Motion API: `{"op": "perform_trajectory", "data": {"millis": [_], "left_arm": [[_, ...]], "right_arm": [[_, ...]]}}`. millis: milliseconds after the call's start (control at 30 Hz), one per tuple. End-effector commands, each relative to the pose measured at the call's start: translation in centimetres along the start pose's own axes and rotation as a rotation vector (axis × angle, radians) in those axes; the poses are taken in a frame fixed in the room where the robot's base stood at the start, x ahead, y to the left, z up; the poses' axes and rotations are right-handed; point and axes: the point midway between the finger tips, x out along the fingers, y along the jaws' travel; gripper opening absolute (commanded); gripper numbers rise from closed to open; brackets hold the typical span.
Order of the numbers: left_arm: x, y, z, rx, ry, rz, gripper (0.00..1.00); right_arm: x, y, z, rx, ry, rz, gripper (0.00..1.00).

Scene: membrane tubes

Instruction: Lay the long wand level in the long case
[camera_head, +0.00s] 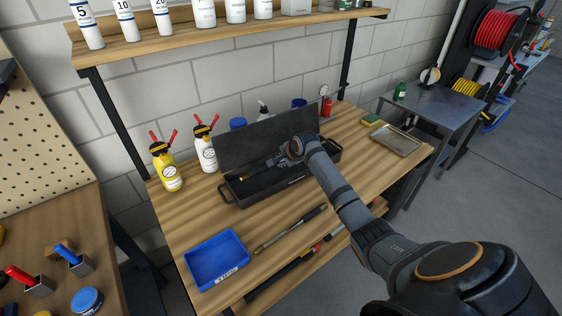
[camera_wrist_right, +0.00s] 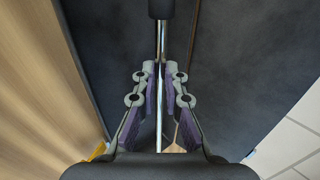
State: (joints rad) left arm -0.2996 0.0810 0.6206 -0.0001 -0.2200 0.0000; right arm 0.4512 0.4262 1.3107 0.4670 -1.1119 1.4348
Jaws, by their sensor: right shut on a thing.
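The long dark case (camera_head: 236,198) stands open on the wooden bench, with its lid (camera_head: 235,148) raised against the wall side. My right gripper (camera_head: 284,160) is over the case interior, shut on a thin metal wand. In the right wrist view, the wand's bright rod (camera_wrist_right: 161,42) runs between the fingertips (camera_wrist_right: 160,72), and its black grip (camera_wrist_right: 160,9) is at the top edge. A brass tip (camera_head: 243,178) shows at the left inside the case. My gripper hides part of the wand, so I cannot tell whether it touches the case floor. My left gripper is not in view.
Another wand (camera_head: 290,229) with a dark grip lies on the bench in front of the case. A blue tray (camera_head: 217,262) is at front left. Yellow (camera_head: 166,170) and white (camera_head: 205,151) spray bottles stand left. A metal tray (camera_head: 396,141) lies right. A shelf (camera_head: 140,55) hangs above.

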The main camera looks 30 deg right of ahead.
Motion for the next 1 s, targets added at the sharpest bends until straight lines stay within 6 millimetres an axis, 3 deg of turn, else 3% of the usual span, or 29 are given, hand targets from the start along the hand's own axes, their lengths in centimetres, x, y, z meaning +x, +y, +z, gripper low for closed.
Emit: {"op": "perform_trajectory", "data": {"millis": [400,767,800,967,1000], "left_arm": [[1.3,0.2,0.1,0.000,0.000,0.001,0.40],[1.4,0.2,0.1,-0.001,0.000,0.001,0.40],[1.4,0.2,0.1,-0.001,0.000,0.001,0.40],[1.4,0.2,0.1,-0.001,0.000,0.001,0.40],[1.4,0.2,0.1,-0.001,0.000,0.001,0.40]], "right_arm": [[3.7,2.9,0.1,0.001,-0.001,0.000,0.00],[4.1,3.2,0.1,0.000,-0.001,-0.001,0.00],[4.1,3.2,0.1,0.000,-0.001,-0.001,0.14],[4.1,3.2,0.1,0.000,-0.001,-0.001,0.36],[4.1,3.2,0.1,0.000,-0.001,-0.001,0.37]]}}
